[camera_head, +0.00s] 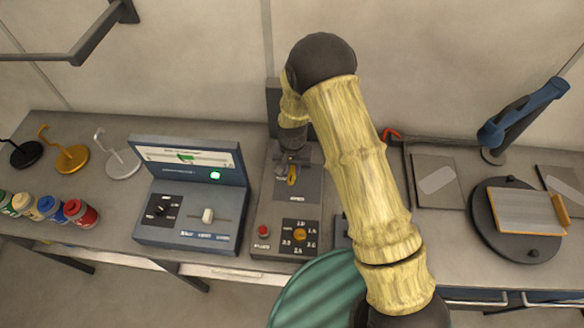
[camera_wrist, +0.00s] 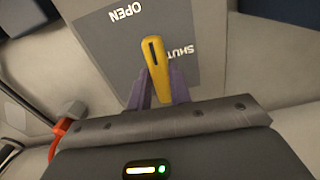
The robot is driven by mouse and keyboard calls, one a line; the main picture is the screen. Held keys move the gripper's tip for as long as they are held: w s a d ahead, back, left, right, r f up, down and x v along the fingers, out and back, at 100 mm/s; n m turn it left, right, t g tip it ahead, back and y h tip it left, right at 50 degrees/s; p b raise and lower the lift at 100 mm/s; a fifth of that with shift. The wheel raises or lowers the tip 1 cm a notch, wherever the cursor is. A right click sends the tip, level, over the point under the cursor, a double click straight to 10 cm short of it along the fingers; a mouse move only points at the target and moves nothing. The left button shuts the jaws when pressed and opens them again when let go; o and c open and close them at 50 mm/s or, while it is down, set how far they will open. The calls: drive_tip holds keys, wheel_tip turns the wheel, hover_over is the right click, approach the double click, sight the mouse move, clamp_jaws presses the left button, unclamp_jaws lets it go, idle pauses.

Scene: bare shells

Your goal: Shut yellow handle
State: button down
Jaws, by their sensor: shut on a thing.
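The yellow handle (camera_wrist: 155,66) is a short lever with a dark slot, on a grey plate (camera_wrist: 190,22) marked OPEN and SHUT. In the wrist view it lies near the SHUT word, with OPEN to its left. My gripper (camera_wrist: 156,84) has its purple fingers closed on both sides of the handle. My arm hides the area right of the panel.
A blue-grey console (camera_head: 190,195) with a screen and slider stands left of the panel. Below the handle are a red button (camera_head: 263,230) and a dial (camera_head: 300,235). Several coloured jars (camera_head: 50,208) and hooked stands (camera_head: 72,157) are at the left. A round dark stand (camera_head: 515,245) is at the right.

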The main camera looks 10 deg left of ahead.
drive_tip(key=m+b, duration=0.2)
drive_tip(key=m, duration=0.2)
drive_tip(key=shift+w, duration=0.15)
drive_tip(key=m, duration=0.4)
drive_tip(key=shift+r+m, duration=0.1)
drive_tip(key=shift+m, duration=0.3)
drive_tip(key=m, duration=0.4)
drive_tip(key=shift+m+p, duration=0.85)
drive_tip(key=shift+m, duration=1.45)
drive_tip(key=shift+w, duration=0.1)
drive_tip(key=c, duration=1.3)
unclamp_jaws()
